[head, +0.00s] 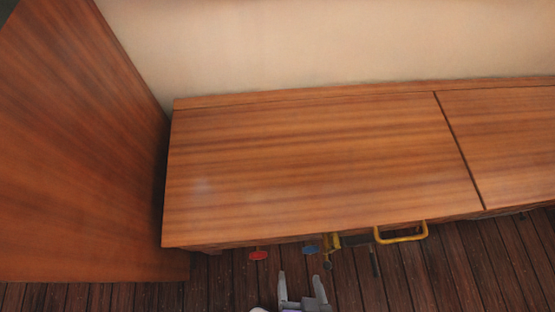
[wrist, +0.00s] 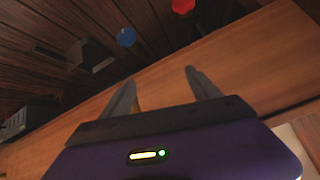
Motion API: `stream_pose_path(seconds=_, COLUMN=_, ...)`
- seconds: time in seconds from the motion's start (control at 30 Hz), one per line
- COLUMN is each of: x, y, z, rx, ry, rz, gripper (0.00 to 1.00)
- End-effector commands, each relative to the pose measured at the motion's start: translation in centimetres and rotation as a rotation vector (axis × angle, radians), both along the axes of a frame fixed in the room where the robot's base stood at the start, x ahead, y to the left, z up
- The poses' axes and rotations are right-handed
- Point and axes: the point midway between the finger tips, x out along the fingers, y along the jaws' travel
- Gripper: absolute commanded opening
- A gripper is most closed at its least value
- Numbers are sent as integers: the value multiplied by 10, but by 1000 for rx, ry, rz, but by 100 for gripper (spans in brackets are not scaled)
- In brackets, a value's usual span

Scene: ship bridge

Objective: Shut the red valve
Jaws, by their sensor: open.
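The red valve (head: 258,254) shows as a small red handle just below the front edge of the wooden counter in the head view. In the wrist view the red valve (wrist: 183,6) is at the top, partly at the picture's edge. My gripper (head: 302,275) is open and empty, in front of the counter, to the right of the red valve and apart from it. Its two fingers (wrist: 162,88) also show spread in the wrist view. A blue valve (head: 311,250) sits to the right of the red one; it shows in the wrist view (wrist: 126,37) too.
The wooden counter (head: 310,160) runs along the wall. A yellow bar handle (head: 402,236) juts out from its front, to the right of the valves. A tall wooden panel (head: 75,150) stands at the left. The plank floor (head: 215,285) in front looks clear.

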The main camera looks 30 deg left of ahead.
Motion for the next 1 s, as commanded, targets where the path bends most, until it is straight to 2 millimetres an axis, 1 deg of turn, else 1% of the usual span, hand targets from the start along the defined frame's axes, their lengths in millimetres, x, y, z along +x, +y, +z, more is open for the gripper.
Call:
stream_pose_path(seconds=0.03, x=2, y=21, z=-28, rx=-18, ry=36, rz=45, gripper=71)
stream_pose_path(seconds=0.1, x=1, y=45, z=-58, rx=-59, ry=91, rz=93, gripper=71)
stream_pose_path(seconds=0.2, x=-2, y=75, z=-94, rx=-134, ry=155, rz=150, gripper=71)
stream_pose_path(seconds=0.3, x=-5, y=100, z=-119, rx=-216, ry=195, rz=192, gripper=71)
stream_pose_path(seconds=0.4, x=-6, y=118, z=-135, rx=-290, ry=216, rz=213, gripper=71)
stream_pose_path(seconds=0.53, x=-6, y=132, z=-143, rx=-351, ry=223, rz=223, gripper=71)
stream_pose_path(seconds=0.67, x=-5, y=136, z=-148, rx=-376, ry=225, rz=223, gripper=71)
stream_pose_path(seconds=0.73, x=-4, y=136, z=-154, rx=-380, ry=226, rz=222, gripper=71)
stream_pose_path(seconds=1.0, x=10, y=142, z=-193, rx=-378, ry=226, rz=223, gripper=71)
